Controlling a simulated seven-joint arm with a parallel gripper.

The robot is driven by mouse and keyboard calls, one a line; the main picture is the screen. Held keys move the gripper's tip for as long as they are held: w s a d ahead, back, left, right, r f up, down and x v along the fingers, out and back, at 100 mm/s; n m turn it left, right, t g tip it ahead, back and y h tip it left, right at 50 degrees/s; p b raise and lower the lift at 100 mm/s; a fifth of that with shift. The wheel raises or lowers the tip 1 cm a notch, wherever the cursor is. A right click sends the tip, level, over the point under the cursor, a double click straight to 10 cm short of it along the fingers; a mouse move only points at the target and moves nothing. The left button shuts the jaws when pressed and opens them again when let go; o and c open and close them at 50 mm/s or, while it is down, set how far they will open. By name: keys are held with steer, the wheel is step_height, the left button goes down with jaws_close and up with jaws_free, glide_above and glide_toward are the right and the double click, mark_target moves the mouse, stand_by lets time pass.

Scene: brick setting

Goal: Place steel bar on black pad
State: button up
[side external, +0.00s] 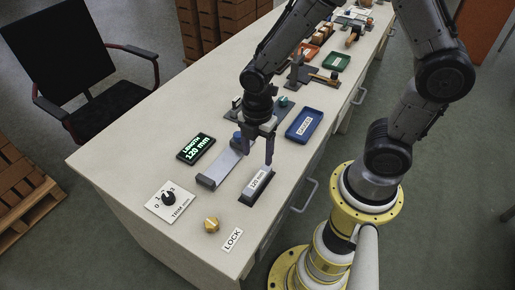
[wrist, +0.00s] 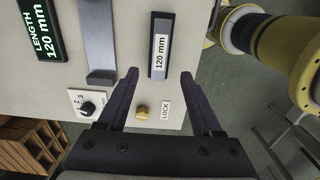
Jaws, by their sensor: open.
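A black pad (side external: 244,200) lies near the bench's front edge, with a grey strip and a white label reading 120 mm on top. It also shows in the wrist view (wrist: 154,70), just beyond my fingertips. I cannot tell whether the grey strip is a separate steel bar. A long grey metal piece (side external: 222,167) with a raised block at its near end lies left of the pad, also in the wrist view (wrist: 99,40). My gripper (side external: 255,156) is open and empty, pointing down above the bench beside the pad; its two fingers show apart in the wrist view (wrist: 160,75).
A length display (side external: 196,149) reads 120 mm. A trim dial (side external: 169,199), a brass knob (side external: 211,224) and a LOCK label (side external: 232,239) lie at the near end. A blue tray (side external: 304,125) stands beyond the pad, and a green tray (side external: 336,61) farther back.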

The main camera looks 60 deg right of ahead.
steer(key=s+d+r+m+t, duration=0.2)
steer(key=s+r+m, duration=0.3)
steer(key=r+m, duration=0.4)
steer(key=s+d+r+m+t, duration=0.2)
steer(key=s+r+m, duration=0.3)
steer(key=r+m, duration=0.4)
steer(key=shift+s+d+r+t, duration=0.25)
steer(key=shift+s+r+t, duration=0.15)
steer(key=shift+r+t, duration=0.45)
steer(key=shift+r, duration=0.1)
